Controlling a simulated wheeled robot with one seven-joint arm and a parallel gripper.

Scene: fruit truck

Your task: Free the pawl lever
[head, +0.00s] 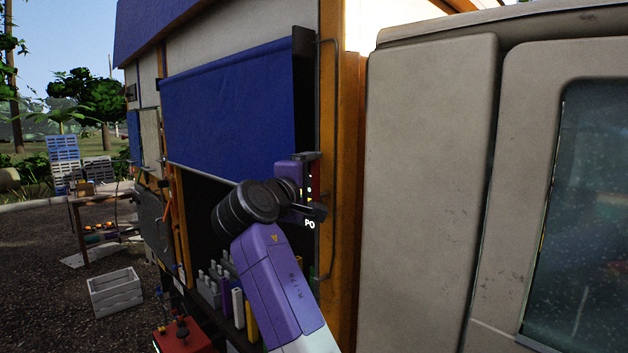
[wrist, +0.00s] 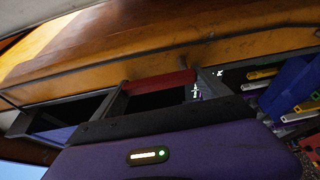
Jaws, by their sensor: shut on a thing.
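My gripper (head: 307,157) is at the orange post (head: 342,180), beside the right edge of the blue awning sheet. In the wrist view my gripper (wrist: 158,86) has its dark fingers on either side of a red bar (wrist: 160,81), close to the orange post. The gripper is shut on this bar, which appears to be the pawl lever's handle. The rest of the lever is hidden by my gripper and wrist in the head view.
A thin dark rail (head: 333,130) runs down the post. The truck's pale cab (head: 430,180) stands close on the right. Several bottles or cartons (head: 215,285) fill the shelf below the arm. A red box (head: 182,338) and a white crate (head: 115,292) are at lower left.

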